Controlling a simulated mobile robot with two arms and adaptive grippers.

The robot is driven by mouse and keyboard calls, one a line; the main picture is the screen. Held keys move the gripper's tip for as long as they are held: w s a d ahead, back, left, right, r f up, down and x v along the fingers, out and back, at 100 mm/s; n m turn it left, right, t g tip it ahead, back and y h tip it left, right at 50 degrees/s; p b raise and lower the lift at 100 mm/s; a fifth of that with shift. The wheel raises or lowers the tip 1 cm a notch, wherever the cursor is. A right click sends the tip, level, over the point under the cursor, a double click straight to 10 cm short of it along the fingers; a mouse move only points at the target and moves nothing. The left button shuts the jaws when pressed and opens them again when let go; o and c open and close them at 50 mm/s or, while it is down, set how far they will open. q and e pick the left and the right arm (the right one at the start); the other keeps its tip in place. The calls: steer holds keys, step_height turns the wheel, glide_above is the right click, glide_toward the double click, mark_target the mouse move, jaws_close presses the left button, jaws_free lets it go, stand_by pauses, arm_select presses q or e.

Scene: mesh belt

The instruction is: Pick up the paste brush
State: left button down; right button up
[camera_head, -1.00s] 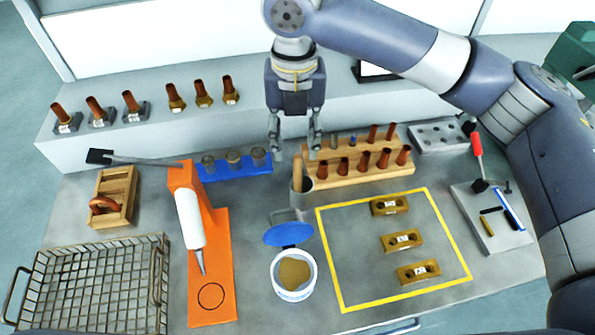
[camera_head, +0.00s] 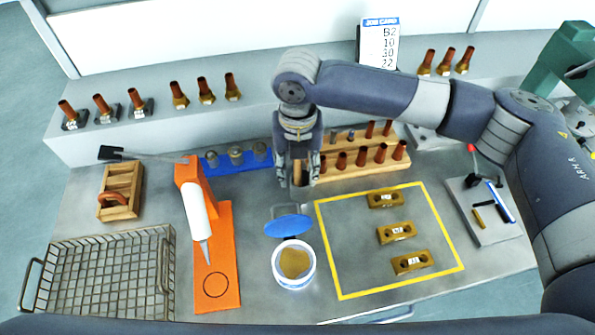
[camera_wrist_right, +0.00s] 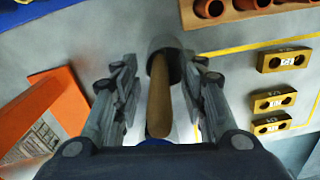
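The paste brush shows as a wooden handle (camera_wrist_right: 159,100) standing in a grey cup (camera_wrist_right: 168,58) in the right wrist view. In the head view the handle (camera_head: 298,171) is mostly hidden behind my right gripper (camera_head: 297,180). My right gripper is open in the wrist view (camera_wrist_right: 160,95), with one finger on each side of the handle and a gap on both sides. The brush's bristles are hidden. A white paste tub (camera_head: 307,279) with its blue lid raised (camera_head: 288,226) stands in front of the cup. My left gripper is not in view.
A wooden rack (camera_head: 372,173) of copper fittings stands close to the right of the gripper. A blue holder (camera_head: 238,164) and an orange stand (camera_head: 222,250) are to the left. Brass blocks (camera_head: 396,233) lie in a yellow outline, and a wire basket (camera_head: 100,275) is front left.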

jaws_close()
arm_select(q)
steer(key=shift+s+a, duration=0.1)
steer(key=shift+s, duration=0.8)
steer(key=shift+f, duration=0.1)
arm_select(e)
steer(key=shift+r, duration=0.15)
